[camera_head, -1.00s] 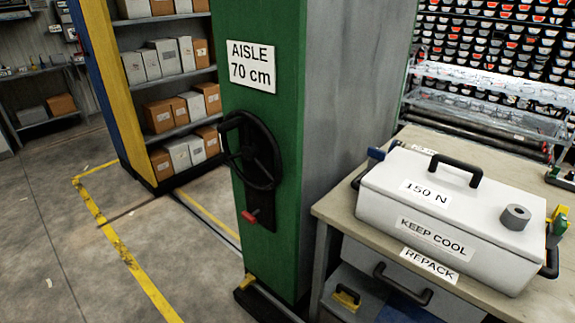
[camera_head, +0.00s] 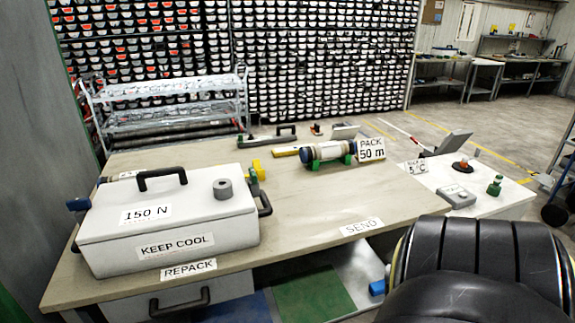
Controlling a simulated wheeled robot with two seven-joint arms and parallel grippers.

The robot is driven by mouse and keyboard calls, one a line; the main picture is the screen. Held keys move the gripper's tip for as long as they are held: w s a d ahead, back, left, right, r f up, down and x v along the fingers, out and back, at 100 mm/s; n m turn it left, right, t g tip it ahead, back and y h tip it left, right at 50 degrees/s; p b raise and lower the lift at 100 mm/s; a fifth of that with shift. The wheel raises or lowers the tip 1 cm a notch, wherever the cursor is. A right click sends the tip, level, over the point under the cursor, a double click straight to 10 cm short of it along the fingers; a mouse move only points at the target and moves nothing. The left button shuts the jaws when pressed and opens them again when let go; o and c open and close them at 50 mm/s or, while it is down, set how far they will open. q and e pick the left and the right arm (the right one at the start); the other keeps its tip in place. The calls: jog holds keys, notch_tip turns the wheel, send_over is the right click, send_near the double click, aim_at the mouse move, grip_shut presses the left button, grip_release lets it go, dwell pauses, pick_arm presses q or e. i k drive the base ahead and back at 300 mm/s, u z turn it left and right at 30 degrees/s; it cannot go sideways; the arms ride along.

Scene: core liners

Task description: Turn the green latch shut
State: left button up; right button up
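A white cool box (camera_head: 170,225) marked "150 N" and "KEEP COOL" stands at the left of the bench, with its lid down. A small green part (camera_head: 258,171), which may be the green latch, shows beside a yellow piece (camera_head: 256,168) just behind the box's right end. It is too small and partly hidden to tell how it is turned. A blue latch-like part (camera_head: 78,204) sticks out at the box's left end. Neither of my grippers is in view.
The wooden bench (camera_head: 300,225) is clear in front of a blue-capped tube (camera_head: 325,152) on green supports. A black ribbed shape (camera_head: 470,260) fills the lower right. A wire rack (camera_head: 165,108) stands behind.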

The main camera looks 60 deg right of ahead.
aim_at(253, 174)
jog(key=z, duration=1.7)
jog(key=k, duration=0.4)
jog(key=u, duration=0.65)
jog(key=i, duration=1.05)
jog(key=u, duration=0.2)
